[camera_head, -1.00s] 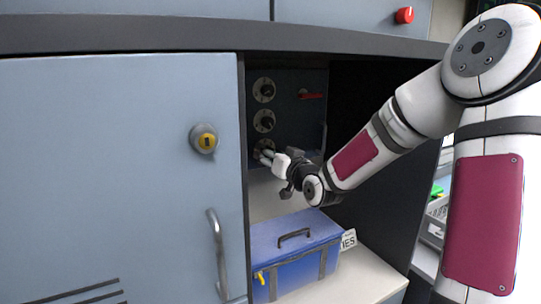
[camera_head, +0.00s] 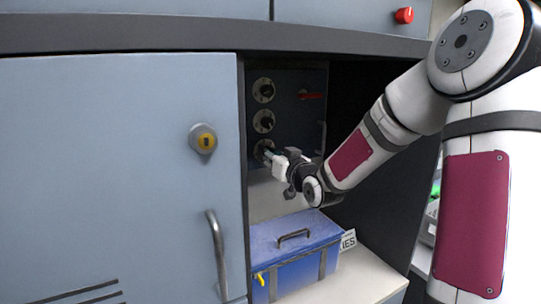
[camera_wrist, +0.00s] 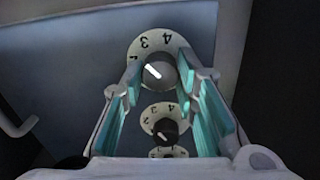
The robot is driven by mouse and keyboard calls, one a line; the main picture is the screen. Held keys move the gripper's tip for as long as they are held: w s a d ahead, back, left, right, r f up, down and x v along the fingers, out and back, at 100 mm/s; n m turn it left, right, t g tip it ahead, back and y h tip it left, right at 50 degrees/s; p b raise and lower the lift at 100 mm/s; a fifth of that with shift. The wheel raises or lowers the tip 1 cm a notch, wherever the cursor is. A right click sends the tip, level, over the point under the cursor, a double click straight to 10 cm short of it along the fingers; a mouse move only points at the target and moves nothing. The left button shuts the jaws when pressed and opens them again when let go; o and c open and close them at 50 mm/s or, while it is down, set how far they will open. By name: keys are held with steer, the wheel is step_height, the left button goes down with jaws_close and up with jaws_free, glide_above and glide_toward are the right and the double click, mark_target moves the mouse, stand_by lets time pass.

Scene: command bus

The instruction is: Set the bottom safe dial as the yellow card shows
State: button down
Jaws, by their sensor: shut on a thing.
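The safe (camera_head: 311,130) has a dark front with three dials in a column and stands inside the cabinet opening. My gripper (camera_head: 266,153) is at the bottom dial (camera_head: 258,150), its fingers shut on the knob and hiding part of it. In the wrist view the bottom dial (camera_wrist: 141,45) is the largest, with 3 and 4 readable and a partly hidden number at left. Its knob (camera_wrist: 160,78) sits between my teal-padded fingers, its white mark pointing up-left in that picture. The middle dial (camera_head: 263,121) and top dial (camera_head: 263,90) are untouched. I see no yellow card.
A red handle (camera_head: 310,96) sits right of the top dial. The blue cabinet door (camera_head: 120,170), with a yellow lock (camera_head: 205,139), stands left of the opening. A blue case (camera_head: 297,262) lies on the shelf below my gripper.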

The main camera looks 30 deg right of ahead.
steer(key=n+b, duration=1.2)
steer(key=n, duration=0.5)
steer(key=shift+a+f+n, duration=0.1)
steer(key=shift+n, duration=0.3)
steer(key=shift+b, duration=0.3)
steer(key=c, duration=1.2)
jaws_free()
steer(key=shift+c, duration=0.2)
